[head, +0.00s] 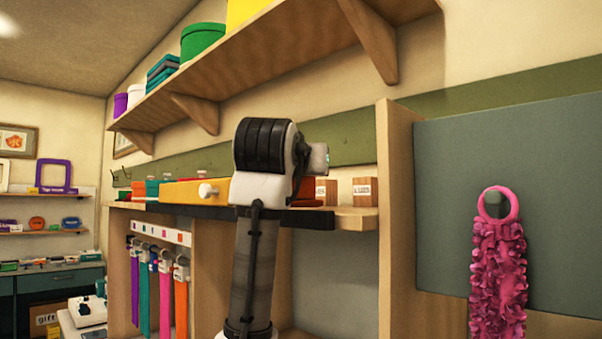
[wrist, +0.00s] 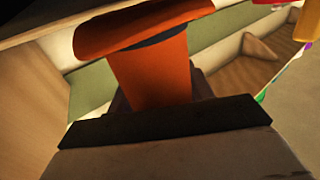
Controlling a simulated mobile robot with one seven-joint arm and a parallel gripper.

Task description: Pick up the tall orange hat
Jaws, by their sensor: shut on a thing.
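The tall orange hat (wrist: 152,75) fills the upper middle of the wrist view, with its wide brim toward the top of the picture and a dark band where brim and crown meet. My gripper (wrist: 160,97) is shut on the crown, with dark finger parts at both sides of it. A dark bar across the lower picture hides the crown's near end. In the head view my arm hides the gripper. An orange-red patch shows just right of the arm, but I cannot tell if it is the hat.
A wooden shelf (head: 345,222) with boxes and a yellow drawer-like block (head: 193,192) runs behind my arm. A higher shelf (head: 290,55) holds round boxes. Colored strips hang below left. A pink garland (head: 498,270) hangs on a grey panel (head: 560,150) at right.

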